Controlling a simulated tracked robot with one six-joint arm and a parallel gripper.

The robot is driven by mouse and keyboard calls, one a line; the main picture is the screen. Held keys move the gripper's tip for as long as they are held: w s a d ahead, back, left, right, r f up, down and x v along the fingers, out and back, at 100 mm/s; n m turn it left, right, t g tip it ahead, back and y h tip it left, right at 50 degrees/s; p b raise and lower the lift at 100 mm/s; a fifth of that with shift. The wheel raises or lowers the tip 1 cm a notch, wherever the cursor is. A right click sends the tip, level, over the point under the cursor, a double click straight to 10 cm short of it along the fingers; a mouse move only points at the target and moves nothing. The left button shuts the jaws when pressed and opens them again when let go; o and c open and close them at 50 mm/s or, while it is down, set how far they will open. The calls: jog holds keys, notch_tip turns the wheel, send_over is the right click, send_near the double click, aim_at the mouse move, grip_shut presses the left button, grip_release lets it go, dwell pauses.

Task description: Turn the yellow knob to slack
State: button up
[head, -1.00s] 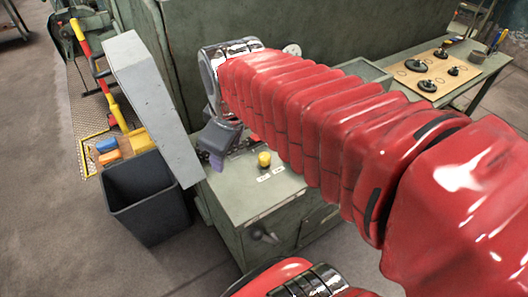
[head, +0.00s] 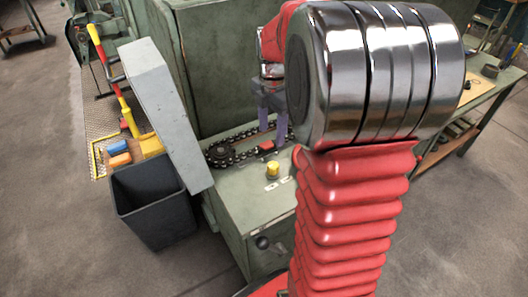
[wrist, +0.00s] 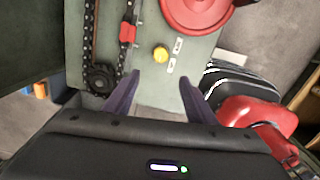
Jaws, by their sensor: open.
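The yellow knob (head: 272,168) stands on top of the green cabinet (head: 240,205), beside two small white labels (head: 272,187); their text is too small to read. In the wrist view the knob (wrist: 160,54) is just beyond the gap between my fingertips, with the labels (wrist: 177,45) to its right. My gripper (head: 273,135) is open and empty, its purple fingers pointing down behind the knob in the head view. In the wrist view the open fingers (wrist: 159,79) are apart from the knob.
A dark chain (head: 240,145) with a sprocket (head: 220,153) and a red piece (head: 267,146) lies beside the knob. A red disc (wrist: 195,10) is close by in the wrist view. A grey panel (head: 165,110) and black bin (head: 150,205) stand left. My arm hides the right side.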

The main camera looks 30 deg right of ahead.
aim_at(273, 165)
jog(key=shift+w+d+f+n, duration=0.15)
jog(key=shift+d+f+n, duration=0.25)
jog(key=shift+d, duration=0.15)
jog(key=shift+f, duration=0.15)
notch_tip(273, 165, down, 14)
jog(key=shift+r, duration=0.25)
jog(key=shift+c, duration=0.2)
jog(key=c, duration=1)
